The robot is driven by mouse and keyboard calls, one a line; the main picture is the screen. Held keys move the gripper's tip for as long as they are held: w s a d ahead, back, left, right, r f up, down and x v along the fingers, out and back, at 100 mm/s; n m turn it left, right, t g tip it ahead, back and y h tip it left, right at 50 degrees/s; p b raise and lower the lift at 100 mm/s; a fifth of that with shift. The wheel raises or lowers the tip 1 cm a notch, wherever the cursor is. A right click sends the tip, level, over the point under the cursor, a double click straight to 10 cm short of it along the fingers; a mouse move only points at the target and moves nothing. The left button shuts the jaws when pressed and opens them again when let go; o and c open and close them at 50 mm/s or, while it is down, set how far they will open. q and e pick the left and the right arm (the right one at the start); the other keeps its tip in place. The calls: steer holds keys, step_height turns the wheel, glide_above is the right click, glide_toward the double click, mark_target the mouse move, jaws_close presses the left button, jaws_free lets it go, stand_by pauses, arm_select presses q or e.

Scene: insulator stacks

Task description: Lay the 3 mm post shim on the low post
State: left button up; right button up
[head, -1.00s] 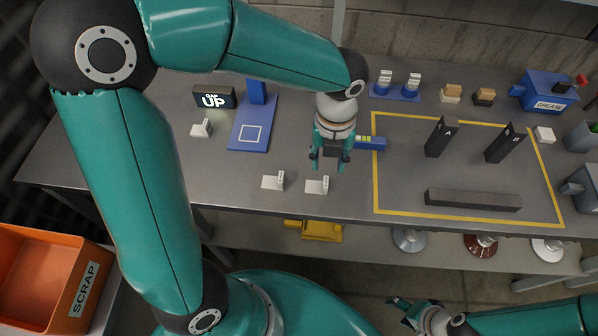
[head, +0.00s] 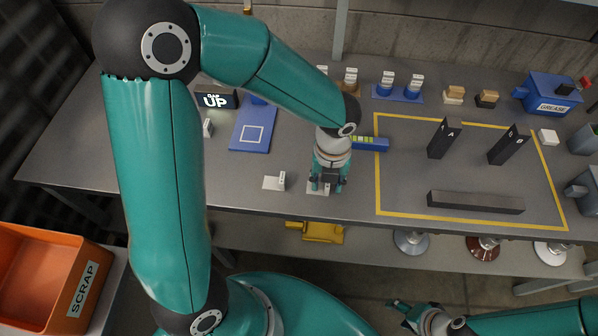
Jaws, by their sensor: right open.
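My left gripper (head: 328,184) is low over a white shim plate (head: 318,190) near the table's front edge. Its fingers look apart, on either side of the plate's upright tab; contact is unclear. A second white shim plate (head: 273,183) lies just to the left, and a third (head: 207,128) is further back, partly hidden by my arm. Their thickness marks are too small to read. Two dark posts, A (head: 442,140) and B (head: 508,147), stand inside the yellow outline; I cannot tell which is lower. My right gripper (head: 402,311) is open and empty, in front of the table.
A dark bar (head: 475,203) lies at the front of the yellow outline. A blue level-like tool (head: 370,144) lies at its left edge. An orange scrap bin (head: 45,285) is at lower left.

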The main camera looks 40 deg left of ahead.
arm_select(q)
jaws_close()
steer(key=shift+r, duration=0.1)
